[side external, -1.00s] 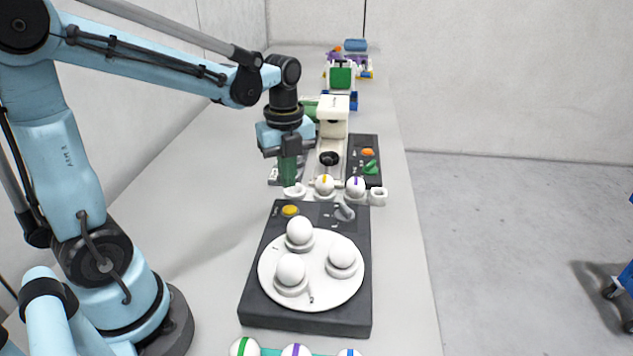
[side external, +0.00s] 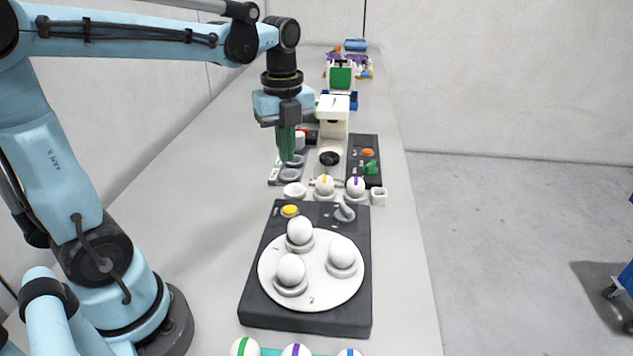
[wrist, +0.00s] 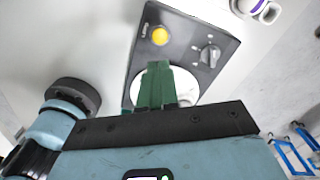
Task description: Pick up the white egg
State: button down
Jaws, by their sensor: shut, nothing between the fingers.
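Three plain white eggs stand on the round white plate (side external: 313,299) of a black box (side external: 258,303) in the side view: one at the back left (side external: 299,230), one at the front left (side external: 290,269) and one at the right (side external: 341,252). My gripper (side external: 288,158) hangs with its green fingers pointing down, beyond the box and above the table, apart from the eggs. The fingers are shut and empty. In the wrist view the shut fingers (wrist: 157,68) cover much of the plate (wrist: 189,83), so the eggs are mostly hidden there.
The yellow button (side external: 290,211) and grey knob (side external: 344,213) are on the box. A white machine (side external: 332,119) stands behind.

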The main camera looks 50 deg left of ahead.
jog(key=c, duration=1.8)
grip_release()
jog(key=o, duration=0.9)
jog(key=n+h, duration=0.2)
jog(key=n, duration=2.2)
send_near(297, 219)
jog(key=shift+d+f, duration=0.3)
jog(key=shift+f, duration=1.45)
jog(key=shift+d+f, duration=0.3)
jog(key=shift+f, duration=1.5)
jog(key=shift+d+f, duration=0.25)
jog(key=shift+f, duration=1.5)
